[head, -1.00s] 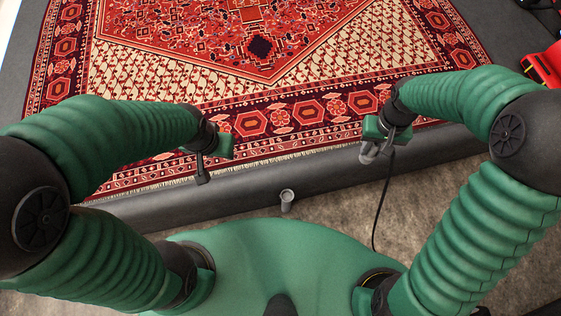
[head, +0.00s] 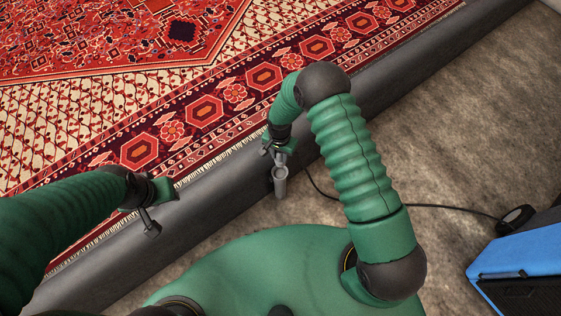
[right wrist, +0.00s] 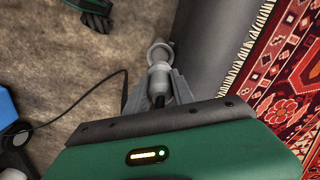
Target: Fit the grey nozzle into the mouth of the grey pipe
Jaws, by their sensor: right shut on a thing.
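The grey pipe (head: 281,187) stands upright beside the dark pit edge in the head view, its mouth facing up. My right gripper (head: 275,149) is just above the mouth and is shut on the grey nozzle (right wrist: 159,77), which shows between the fingers (right wrist: 157,92) in the right wrist view. The nozzle's far end lines up with the pipe (right wrist: 160,51) there. I cannot tell whether its tip is inside the mouth or only above it. My left gripper (head: 152,225) hangs near the pit edge, away from the pipe; its jaws are unclear.
The patterned rug (head: 165,130) lies beyond the dark raised edge (head: 223,181). A black cable (head: 425,206) runs over the brown floor (head: 455,120) to the right. A blue box (head: 525,265) stands at the lower right. Floor right of my right arm is largely free.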

